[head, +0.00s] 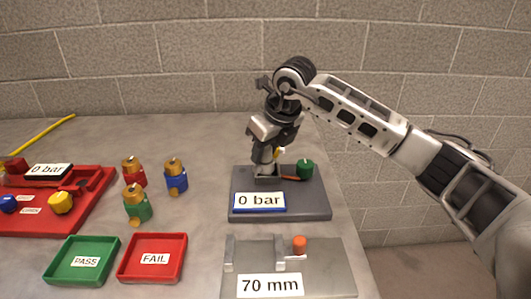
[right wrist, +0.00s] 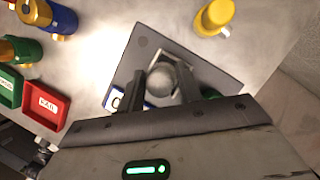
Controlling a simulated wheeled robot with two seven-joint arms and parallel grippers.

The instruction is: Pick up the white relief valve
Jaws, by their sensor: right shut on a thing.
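My right gripper (head: 265,162) points down over the grey test stand with the "0 bar" display, at the right part of the table. In the right wrist view its two fingers (right wrist: 160,85) are shut on a round whitish piece, the white relief valve (right wrist: 160,75), at the stand's metal holder. In the head view the gripper hides the valve. I cannot tell whether the valve is still seated in the holder or lifted. My left gripper is not in view.
The test stand (head: 315,207) has a green knob (head: 305,169). A "70 mm" gauge (head: 325,263) is in front. Green PASS (head: 60,272) and red FAIL (head: 140,273) trays, red (head: 134,172), blue (head: 176,176) and green (head: 137,205) valves stand left. A yellow valve (right wrist: 215,17) is behind.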

